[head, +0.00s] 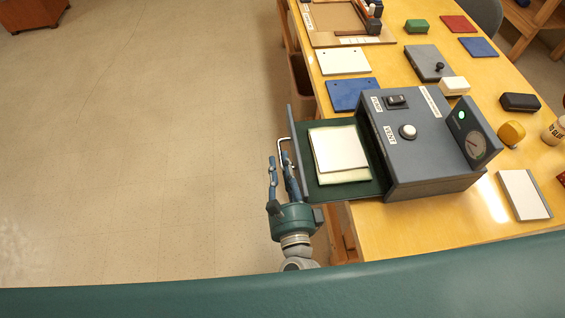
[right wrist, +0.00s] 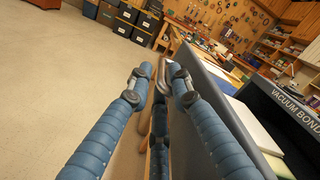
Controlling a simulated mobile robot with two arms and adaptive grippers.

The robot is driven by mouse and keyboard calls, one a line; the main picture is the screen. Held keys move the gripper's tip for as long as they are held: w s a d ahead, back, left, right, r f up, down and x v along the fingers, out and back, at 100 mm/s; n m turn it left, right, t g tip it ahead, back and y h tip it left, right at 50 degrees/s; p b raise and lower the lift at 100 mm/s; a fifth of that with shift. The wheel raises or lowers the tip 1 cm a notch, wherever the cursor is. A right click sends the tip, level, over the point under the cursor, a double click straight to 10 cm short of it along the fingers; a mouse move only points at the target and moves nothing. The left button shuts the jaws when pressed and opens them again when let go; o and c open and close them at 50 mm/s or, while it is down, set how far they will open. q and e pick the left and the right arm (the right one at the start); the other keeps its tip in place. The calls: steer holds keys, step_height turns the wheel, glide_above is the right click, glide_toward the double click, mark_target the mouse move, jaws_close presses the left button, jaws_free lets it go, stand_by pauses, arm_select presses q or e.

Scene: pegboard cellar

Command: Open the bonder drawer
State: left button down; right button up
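The grey vacuum bonder (head: 425,150) stands on the yellow bench. Its drawer (head: 345,188) is pulled out to the left, past the bench edge, showing a dark green bed with a white sheet and pale pad (head: 340,150) on it. The drawer's grey front panel (head: 299,150) carries a metal bar handle (head: 281,146). My right gripper (head: 279,165) is at the handle, fingers pointing along the front panel. In the right wrist view, its blue fingers (right wrist: 162,78) are spread apart, with the handle (right wrist: 168,70) between them; contact is unclear. My left gripper is out of view.
Blue and white plates (head: 350,94) lie behind the bonder on the bench, with a grey block with a black knob (head: 428,62) beyond. A yellow knob-like object (head: 511,133) and a white panel (head: 524,194) are at right. The floor (head: 130,140) left of the drawer is clear.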

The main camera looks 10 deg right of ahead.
steer(key=shift+s+d+r, duration=0.1)
steer(key=s, duration=1.2)
steer(key=shift+d, duration=0.25)
steer(key=shift+w, duration=0.1)
